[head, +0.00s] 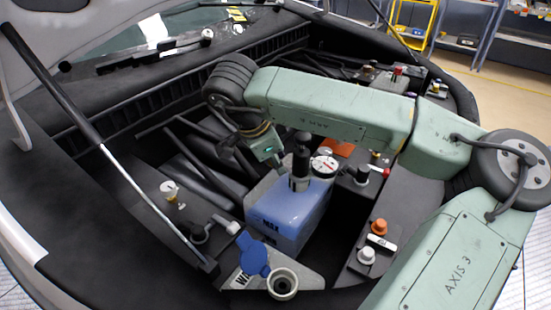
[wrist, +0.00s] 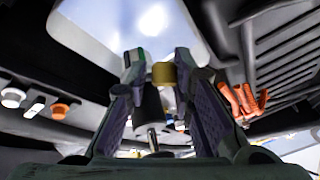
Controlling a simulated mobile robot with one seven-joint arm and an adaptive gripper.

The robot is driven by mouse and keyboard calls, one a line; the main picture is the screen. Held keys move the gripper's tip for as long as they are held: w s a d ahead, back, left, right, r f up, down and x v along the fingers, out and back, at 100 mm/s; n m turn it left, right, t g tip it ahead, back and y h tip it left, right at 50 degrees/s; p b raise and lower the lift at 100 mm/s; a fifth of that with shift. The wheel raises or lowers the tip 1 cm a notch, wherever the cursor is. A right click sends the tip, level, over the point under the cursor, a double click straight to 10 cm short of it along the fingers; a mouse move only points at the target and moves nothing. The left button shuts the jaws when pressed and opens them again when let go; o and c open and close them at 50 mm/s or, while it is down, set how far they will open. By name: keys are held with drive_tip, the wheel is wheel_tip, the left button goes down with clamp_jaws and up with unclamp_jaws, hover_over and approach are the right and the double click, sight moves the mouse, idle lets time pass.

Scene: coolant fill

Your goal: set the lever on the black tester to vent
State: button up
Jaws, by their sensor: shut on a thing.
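The black tester (head: 300,172) stands upright on the neck of the translucent tank of blue coolant (head: 285,218). A round white gauge (head: 324,166) is on its right side. My gripper (head: 279,166) reaches down to the tester's left side in the head view. In the wrist view my gripper's two fingers (wrist: 157,72) stand on either side of a small brass-coloured piece (wrist: 164,73), which looks like the tester's lever. The black tester body (wrist: 149,102) shows behind it. The lever's setting and any vent marking cannot be read; the head view hides the lever.
A blue cap (head: 252,256) and an open filler neck (head: 282,283) are in front of the tank. Orange and white caps (head: 379,227) sit to the right. A prop rod (head: 150,205) slants across the left. The bay is crowded around the tank.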

drive_tip(key=shift+w+a+r, duration=0.1)
drive_tip(key=shift+w+r, duration=0.05)
clamp_jaws()
drive_tip(key=shift+d+y+b, duration=0.2)
drive_tip(key=shift+y+b, duration=0.2)
drive_tip(key=shift+b, duration=0.15)
drive_tip(key=shift+w+d+y+b, duration=0.1)
drive_tip(key=shift+d+y+b, duration=0.05)
drive_tip(key=shift+y+b, duration=0.3)
drive_tip(key=shift+d+r+y+b, duration=0.1)
drive_tip(key=shift+r+y+b, duration=0.05)
drive_tip(key=shift+y+b, duration=0.2)
drive_tip(key=shift+r+m, duration=0.3)
drive_tip(key=shift+r, duration=0.05)
drive_tip(key=o, duration=0.8)
unclamp_jaws()
drive_tip(key=shift+f, duration=0.15)
